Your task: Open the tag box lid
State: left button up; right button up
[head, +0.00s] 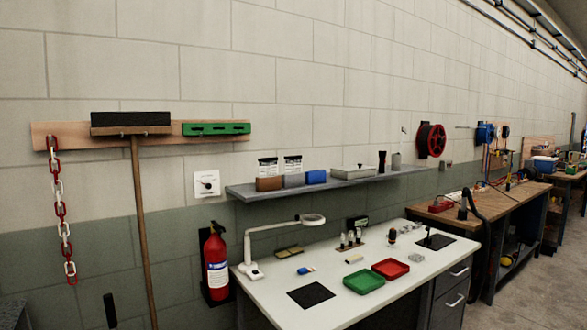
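No box in view is clearly marked as the tag box. A flat pale grey box (353,172) with what looks like a small knob on top sits on the wall shelf, and its lid looks closed. A brown box (269,183), a grey box (293,180) and a blue box (316,177) stand to its left on the same shelf. They are too small to tell whether they have lids. Neither of my grippers shows in the head view.
The grey shelf (330,185) runs above a white-topped bench (330,311). On the bench are a green tray (364,282), a red tray (390,269) and a magnifier lamp (248,245). A fire extinguisher (216,262) hangs left of the bench. Floor (540,262) shows at right.

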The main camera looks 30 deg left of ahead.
aim_at(360, 167)
jog(key=u, duration=0.5)
jog(key=i+l+z, duration=0.3)
jog(key=i+l, duration=0.65)
jog(key=l, duration=0.2)
jog(key=i+l+z, duration=0.25)
jog(key=i+l, duration=0.7)
jog(key=i, duration=0.05)
